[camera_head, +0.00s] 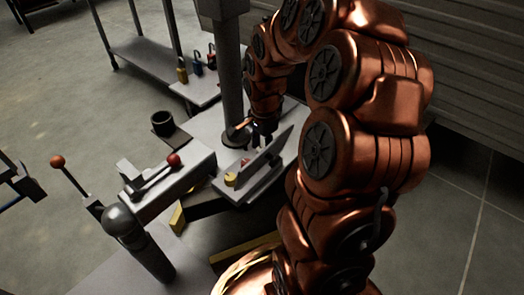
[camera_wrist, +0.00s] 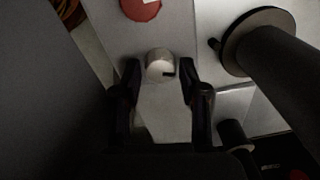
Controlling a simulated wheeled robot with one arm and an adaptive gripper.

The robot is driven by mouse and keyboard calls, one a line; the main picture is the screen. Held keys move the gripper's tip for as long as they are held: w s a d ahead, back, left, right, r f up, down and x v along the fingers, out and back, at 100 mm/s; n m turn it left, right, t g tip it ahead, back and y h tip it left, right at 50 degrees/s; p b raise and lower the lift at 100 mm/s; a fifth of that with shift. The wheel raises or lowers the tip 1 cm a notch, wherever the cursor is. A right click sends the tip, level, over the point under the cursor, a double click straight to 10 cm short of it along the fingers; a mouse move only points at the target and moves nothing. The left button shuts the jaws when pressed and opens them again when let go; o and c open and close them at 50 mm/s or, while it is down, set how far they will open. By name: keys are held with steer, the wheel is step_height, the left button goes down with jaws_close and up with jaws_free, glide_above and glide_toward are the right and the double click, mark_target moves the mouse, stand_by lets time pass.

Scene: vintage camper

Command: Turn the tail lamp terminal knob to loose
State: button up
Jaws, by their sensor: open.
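A pale round knob (camera_wrist: 159,62) with a dark mark on its right side sits on a light grey plate (camera_wrist: 117,28) in the wrist view. I take it to be the tail lamp terminal knob; no label is readable. My gripper (camera_wrist: 160,76) is open, with one dark finger on each side of the knob and a small gap to it. I cannot tell whether the fingertips reach down to its height.
A red disc (camera_wrist: 141,8) lies just beyond the knob. A dark post with a round flange (camera_wrist: 262,42) stands close on the right.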

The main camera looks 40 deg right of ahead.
steer(key=shift+f, duration=0.45)
jaws_close()
steer(key=shift+r+n+p, duration=0.25)
steer(key=shift+n+p, duration=0.05)
steer(key=shift+p, duration=0.3)
steer(key=shift+n+p, duration=0.8)
steer(key=shift+p, duration=0.2)
steer(key=shift+f+n+p, duration=0.25)
steer(key=shift+n+p, duration=0.8)
steer(key=shift+n, duration=0.15)
